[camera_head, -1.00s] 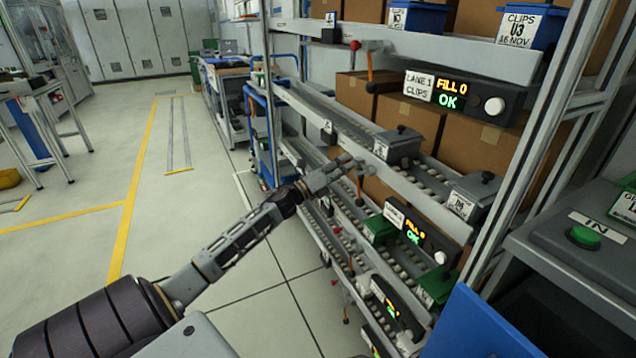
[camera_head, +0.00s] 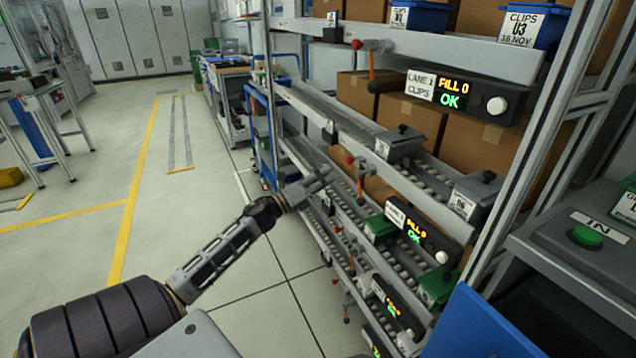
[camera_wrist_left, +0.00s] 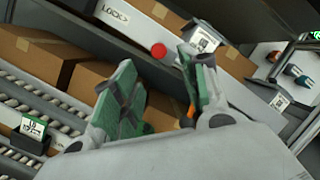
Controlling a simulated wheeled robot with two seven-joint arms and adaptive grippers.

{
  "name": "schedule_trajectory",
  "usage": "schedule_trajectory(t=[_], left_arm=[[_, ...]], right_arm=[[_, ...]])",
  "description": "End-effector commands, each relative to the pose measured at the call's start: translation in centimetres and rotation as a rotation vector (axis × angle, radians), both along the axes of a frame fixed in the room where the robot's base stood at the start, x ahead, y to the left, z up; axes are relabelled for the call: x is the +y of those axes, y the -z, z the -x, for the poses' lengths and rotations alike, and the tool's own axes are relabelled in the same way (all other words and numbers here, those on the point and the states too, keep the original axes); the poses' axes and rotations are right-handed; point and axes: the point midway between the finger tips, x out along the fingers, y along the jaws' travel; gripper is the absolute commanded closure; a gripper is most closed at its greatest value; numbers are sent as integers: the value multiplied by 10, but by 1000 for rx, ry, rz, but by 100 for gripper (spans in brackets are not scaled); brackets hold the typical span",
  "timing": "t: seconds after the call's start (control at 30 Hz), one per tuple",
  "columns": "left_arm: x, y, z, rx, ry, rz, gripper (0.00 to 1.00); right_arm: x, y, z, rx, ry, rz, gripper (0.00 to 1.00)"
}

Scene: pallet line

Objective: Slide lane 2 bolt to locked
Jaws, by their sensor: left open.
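The lane 2 bolt (camera_head: 364,166) sits on the grey rail of the middle shelf, with a red knob (camera_head: 349,159) at its left end and an orange handle hanging below. A red knob (camera_wrist_left: 158,50) also shows in the left wrist view, beyond the fingers, on a rail with a label reading LOCK (camera_wrist_left: 114,13). My left gripper (camera_head: 326,174) is open and empty, left of the bolt and apart from it. Its green-padded fingers (camera_wrist_left: 165,62) stand apart in the left wrist view. I cannot tell whether the bolt is fully locked. My right gripper is not in view.
The lane 1 bolt (camera_head: 372,47) is on the rail above. The lane 1 display (camera_head: 450,93) and the one below (camera_head: 415,228) read FILL 0 OK. Grey boxes (camera_head: 400,144) stand on the rollers. Cartons (camera_head: 410,118) are behind.

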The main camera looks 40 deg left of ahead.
Motion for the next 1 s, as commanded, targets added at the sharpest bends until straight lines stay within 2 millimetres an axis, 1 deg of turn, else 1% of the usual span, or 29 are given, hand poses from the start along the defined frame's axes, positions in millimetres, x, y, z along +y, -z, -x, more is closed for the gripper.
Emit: schedule_trajectory(t=[0.1, 0.37, 1.0], left_arm=[[2, 4, 9, 1, 0, 1, 56], [6, 7, 21, 1, 1, 0, 56], [7, 7, 23, 1, 1, 0, 56]], right_arm=[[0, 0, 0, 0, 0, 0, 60], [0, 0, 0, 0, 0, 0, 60], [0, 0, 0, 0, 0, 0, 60]])
